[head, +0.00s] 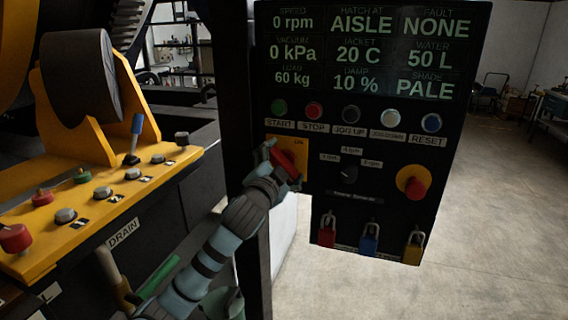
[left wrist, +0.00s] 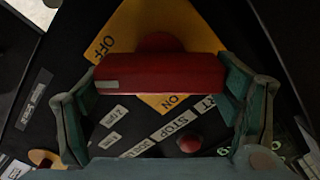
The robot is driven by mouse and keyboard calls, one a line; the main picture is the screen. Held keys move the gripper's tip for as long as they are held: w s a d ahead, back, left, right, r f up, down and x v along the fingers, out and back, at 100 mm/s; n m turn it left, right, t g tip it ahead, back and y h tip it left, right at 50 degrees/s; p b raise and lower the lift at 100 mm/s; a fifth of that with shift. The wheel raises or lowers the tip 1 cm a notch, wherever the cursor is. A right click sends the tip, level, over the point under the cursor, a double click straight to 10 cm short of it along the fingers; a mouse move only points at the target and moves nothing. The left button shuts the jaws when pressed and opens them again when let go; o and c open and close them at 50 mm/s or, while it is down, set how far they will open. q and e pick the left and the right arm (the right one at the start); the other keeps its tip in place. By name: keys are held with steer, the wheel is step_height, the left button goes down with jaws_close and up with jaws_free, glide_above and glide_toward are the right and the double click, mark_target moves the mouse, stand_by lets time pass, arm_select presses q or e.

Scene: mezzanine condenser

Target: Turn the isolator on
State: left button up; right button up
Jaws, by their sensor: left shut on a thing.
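The isolator is a red bar handle (head: 287,163) on a yellow plate (head: 299,147), at the left side of the black control panel. My left gripper (head: 280,167) is shut on the handle. In the left wrist view the red handle (left wrist: 160,73) lies level across the picture, with a finger at each end. It has a pale mark near its left end. The yellow plate (left wrist: 195,28) behind it reads OFF at upper left and ON below the handle. My right gripper is not in view.
A row of buttons (head: 314,110) runs above the isolator, under a screen reading 0 rpm. A rotary selector (head: 349,174), a red emergency knob (head: 416,188) and padlocks (head: 370,240) are nearby. A yellow console (head: 90,205) with a blue-tipped lever (head: 135,135) stands at left.

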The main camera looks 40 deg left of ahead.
arm_select(q)
steer(key=shift+r+n, duration=0.15)
steer(key=shift+n, duration=0.35)
steer(key=n+p, duration=0.1)
steer(key=n, duration=0.1)
steer(key=shift+a+r+n, duration=0.1)
steer(key=shift+n, duration=0.3)
steer(key=n, duration=0.4)
steer(key=shift+s+a, duration=0.1)
steer(key=shift+a, duration=0.05)
steer(key=n, duration=0.5)
steer(key=shift+a, duration=0.1)
steer(key=n+b, duration=0.1)
steer(key=n, duration=0.4)
steer(key=shift+a, duration=0.15)
steer(key=o, duration=1.1)
steer(key=shift+f, duration=0.2)
